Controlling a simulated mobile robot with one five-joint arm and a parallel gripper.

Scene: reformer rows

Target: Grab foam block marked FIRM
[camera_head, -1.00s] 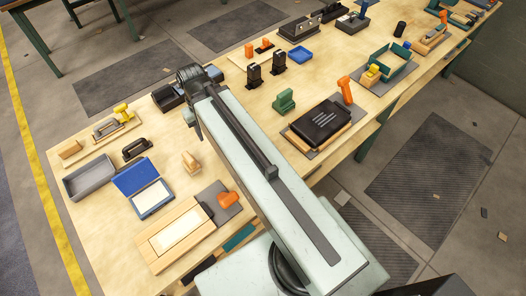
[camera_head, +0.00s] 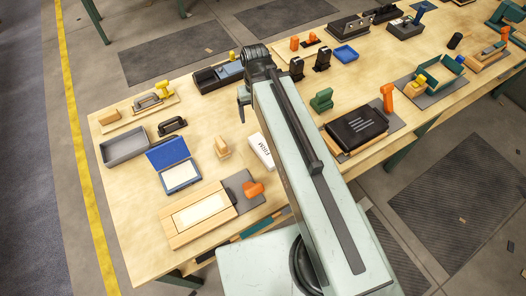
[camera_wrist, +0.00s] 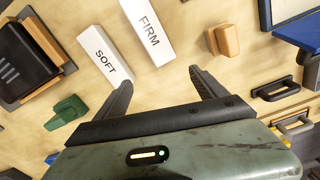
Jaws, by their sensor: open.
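The white foam block marked FIRM (camera_wrist: 148,30) lies on the wooden table at the top of the wrist view, ahead of my gripper. Its upper end is cut off by the frame edge. In the head view the FIRM block (camera_head: 261,151) lies just left of my arm, partly hidden by it. A similar white block marked SOFT (camera_wrist: 105,57) lies to its left in the wrist view, close to my left fingertip. My gripper (camera_wrist: 160,78) is open, with nothing between its fingers. The FIRM block is beyond the fingertips and not between them.
A tan wooden piece (camera_wrist: 223,40) stands right of the FIRM block. A green object (camera_wrist: 67,112) and a black device (camera_wrist: 25,60) lie to the left. A blue box (camera_head: 172,163) and a grey tray (camera_head: 124,147) sit at the head view's left.

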